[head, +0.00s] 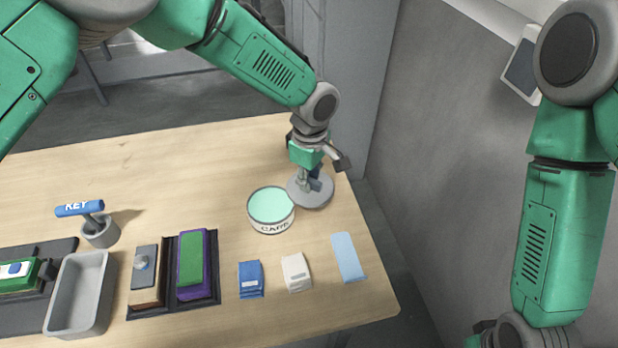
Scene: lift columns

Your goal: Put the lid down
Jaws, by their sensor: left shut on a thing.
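The lid (322,203) is a round grey disc at the right part of the table, just right of and behind a round tin. My left gripper (312,180) points down over it and is shut on the lid's upper part, which the fingers partly hide. The lid looks level and at or very near the table top; I cannot tell if it touches. The tin (270,215) is white with a dark label and a mint-green top face, and the lid is not on it.
The back of the table is clear.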

